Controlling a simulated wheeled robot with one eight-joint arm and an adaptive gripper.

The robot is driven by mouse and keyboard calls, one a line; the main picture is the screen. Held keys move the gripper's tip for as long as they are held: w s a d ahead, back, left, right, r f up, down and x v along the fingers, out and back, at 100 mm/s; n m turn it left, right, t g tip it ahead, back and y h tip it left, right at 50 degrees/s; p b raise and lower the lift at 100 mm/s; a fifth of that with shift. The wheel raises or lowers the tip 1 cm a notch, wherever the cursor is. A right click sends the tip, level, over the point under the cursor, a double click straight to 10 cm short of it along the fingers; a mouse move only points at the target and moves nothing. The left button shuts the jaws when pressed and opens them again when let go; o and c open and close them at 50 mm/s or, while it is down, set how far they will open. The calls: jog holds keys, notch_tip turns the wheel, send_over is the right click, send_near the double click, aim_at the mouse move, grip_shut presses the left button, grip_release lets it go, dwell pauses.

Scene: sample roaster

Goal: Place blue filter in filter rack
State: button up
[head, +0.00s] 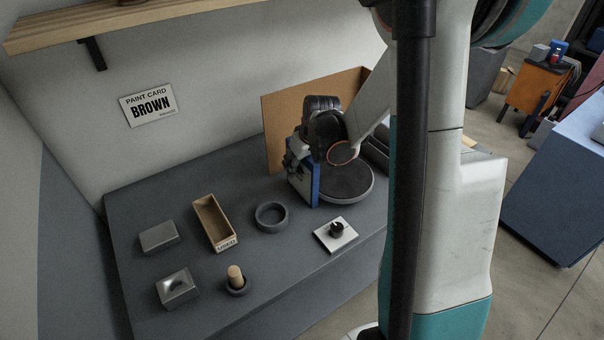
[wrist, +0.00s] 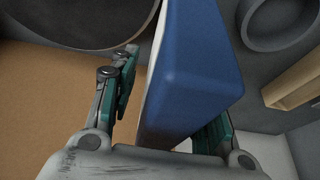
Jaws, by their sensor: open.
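The blue filter (head: 314,184) stands upright as a thin blue panel beside the dark round tray of the roaster. In the wrist view the blue filter (wrist: 200,75) is a large blue block with a pale left side. My gripper (wrist: 175,90) is open, with one finger on each side of it; I cannot tell whether either finger touches. In the head view my gripper (head: 299,165) is at the filter, partly hidden by my wrist. I cannot tell which thing is the filter rack.
A round dark tray (head: 345,183) is right of the filter, with a brown panel (head: 285,128) behind.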

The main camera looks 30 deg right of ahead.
jog(key=shift+f, duration=0.15)
grip_shut()
dwell(0.5)
